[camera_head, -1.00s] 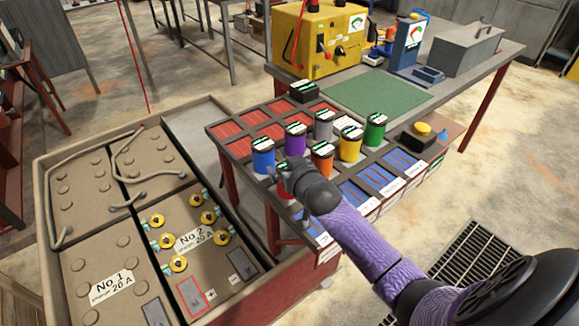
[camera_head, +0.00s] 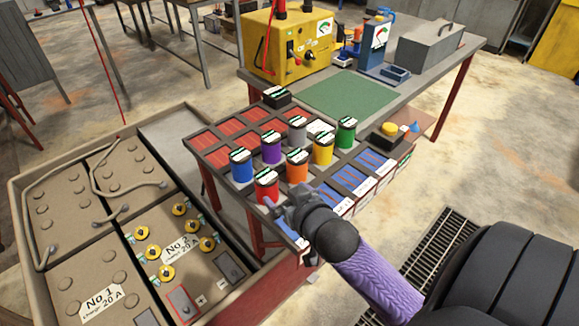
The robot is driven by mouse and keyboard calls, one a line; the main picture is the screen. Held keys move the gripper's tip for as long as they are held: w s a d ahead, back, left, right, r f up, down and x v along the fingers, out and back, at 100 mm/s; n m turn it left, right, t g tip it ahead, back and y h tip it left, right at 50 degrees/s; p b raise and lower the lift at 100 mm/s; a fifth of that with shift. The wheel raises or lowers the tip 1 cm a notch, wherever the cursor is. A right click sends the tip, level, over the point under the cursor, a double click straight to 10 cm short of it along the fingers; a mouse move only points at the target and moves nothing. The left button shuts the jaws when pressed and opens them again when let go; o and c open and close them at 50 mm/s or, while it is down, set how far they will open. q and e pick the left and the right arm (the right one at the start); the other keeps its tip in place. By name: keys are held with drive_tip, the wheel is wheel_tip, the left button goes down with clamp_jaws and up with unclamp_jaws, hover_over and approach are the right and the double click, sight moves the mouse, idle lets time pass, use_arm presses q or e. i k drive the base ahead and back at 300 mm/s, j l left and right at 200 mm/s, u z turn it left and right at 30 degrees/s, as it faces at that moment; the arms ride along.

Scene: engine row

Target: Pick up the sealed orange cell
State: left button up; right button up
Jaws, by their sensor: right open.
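The orange cell (camera_head: 297,167) stands upright on the rack table, in the front part of the group of coloured cells. Its top carries a white and dark label; I cannot make out a seal. My right gripper (camera_head: 276,207) is open and empty, in front of and a little left of the orange cell, close by the red cell (camera_head: 266,187). I cannot tell whether it touches the red cell. My left gripper is not in view.
Blue (camera_head: 241,167), purple (camera_head: 271,149), grey (camera_head: 297,133), yellow (camera_head: 323,149) and green (camera_head: 346,131) cells stand close around the orange one. A green mat (camera_head: 348,94) lies behind. A crate of large batteries (camera_head: 95,225) stands at left.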

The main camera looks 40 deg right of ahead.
sight(297, 158)
drive_tip(key=z, duration=1.5)
